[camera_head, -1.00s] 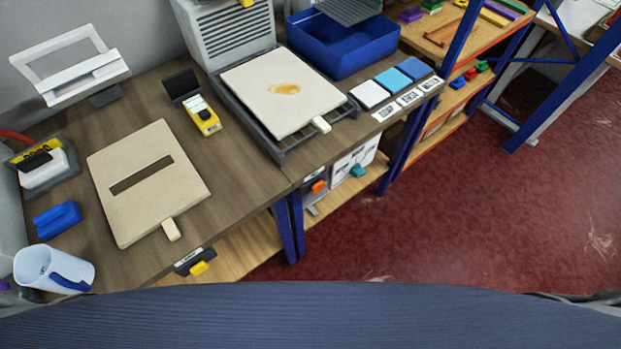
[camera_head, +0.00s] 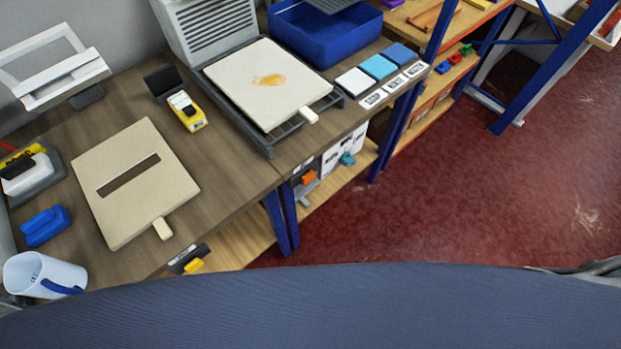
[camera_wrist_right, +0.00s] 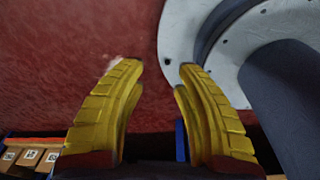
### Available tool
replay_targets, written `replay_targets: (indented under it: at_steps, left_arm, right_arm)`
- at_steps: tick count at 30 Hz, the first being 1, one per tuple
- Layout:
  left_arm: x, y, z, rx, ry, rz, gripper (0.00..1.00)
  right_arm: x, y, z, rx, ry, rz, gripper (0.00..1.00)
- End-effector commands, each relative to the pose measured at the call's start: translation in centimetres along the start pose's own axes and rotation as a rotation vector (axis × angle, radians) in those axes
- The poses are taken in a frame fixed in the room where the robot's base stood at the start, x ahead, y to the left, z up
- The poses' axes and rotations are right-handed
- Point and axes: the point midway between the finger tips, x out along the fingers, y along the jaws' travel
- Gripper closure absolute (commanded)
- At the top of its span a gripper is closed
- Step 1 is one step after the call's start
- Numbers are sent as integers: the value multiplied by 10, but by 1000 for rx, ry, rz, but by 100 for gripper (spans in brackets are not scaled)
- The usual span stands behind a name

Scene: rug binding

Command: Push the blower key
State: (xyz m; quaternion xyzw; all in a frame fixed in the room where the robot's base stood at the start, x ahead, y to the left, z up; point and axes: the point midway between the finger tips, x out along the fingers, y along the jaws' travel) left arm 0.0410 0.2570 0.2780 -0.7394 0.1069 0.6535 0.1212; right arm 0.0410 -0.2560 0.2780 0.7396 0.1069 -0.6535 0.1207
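In the head view a grey louvred unit (camera_head: 208,28) stands at the back of the bench, behind a pale panel with a brown stain (camera_head: 265,80) on a dark rack. Three flat keys, white (camera_head: 354,82), light blue (camera_head: 379,67) and blue (camera_head: 400,53), sit right of the rack with small labels in front. My left gripper is not in view.
A slotted beige board (camera_head: 165,185), a yellow device (camera_head: 187,111), a blue block (camera_head: 45,225) and a white mug (camera_head: 42,274) are on the left bench. A blue bin (camera_head: 320,40) stands behind the keys. Blue posts (camera_head: 405,110) rise at right. The red floor (camera_head: 470,190) is clear.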

Motion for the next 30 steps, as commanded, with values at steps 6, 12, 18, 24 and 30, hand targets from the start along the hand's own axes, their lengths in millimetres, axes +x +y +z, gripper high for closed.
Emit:
replay_targets:
  at_steps: [6, 12, 18, 24, 30]
  left_arm:
    - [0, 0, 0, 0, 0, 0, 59]
    - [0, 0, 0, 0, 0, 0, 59]
    - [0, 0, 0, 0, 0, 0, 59]
    - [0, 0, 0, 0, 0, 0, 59]
    - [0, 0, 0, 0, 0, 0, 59]
  right_arm:
    - [0, 0, 0, 0, 0, 0, 94]
    - [0, 0, 0, 0, 0, 0, 100]
    - [0, 0, 0, 0, -1, 0, 100]
    - [0, 0, 0, 0, -1, 0, 100]
    - [0, 0, 0, -1, -1, 0, 100]
